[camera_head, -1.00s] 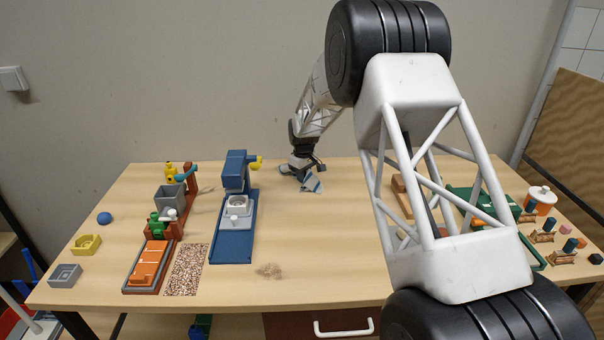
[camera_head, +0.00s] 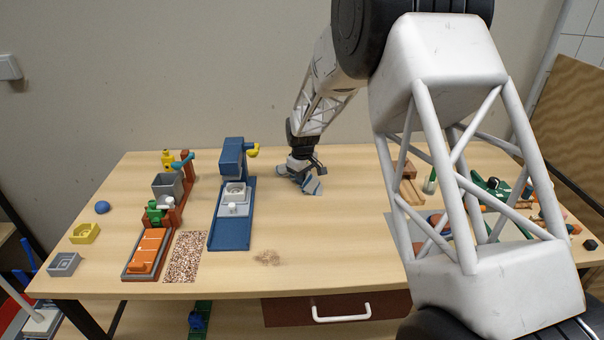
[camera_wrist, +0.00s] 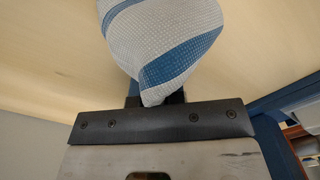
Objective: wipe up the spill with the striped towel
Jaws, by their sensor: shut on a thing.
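The striped towel (camera_wrist: 175,40), pale grey with blue bands, is bunched in my gripper (camera_wrist: 155,98) in the wrist view. The fingertips are mostly hidden behind the cloth. In the head view my gripper (camera_head: 303,172) is low over the back middle of the table, with the towel (camera_head: 312,185) under and beside it; I cannot tell whether the towel touches the table. The spill (camera_head: 267,258) is a small brownish patch near the front edge, apart from the towel and nearer the camera.
A blue machine (camera_head: 232,215) stands left of the gripper. A speckled mat (camera_head: 186,257) and an orange-topped tray (camera_head: 149,253) lie further left. My arm covers much of the right side, where a green tray (camera_head: 497,188) shows partly. The table between towel and spill is clear.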

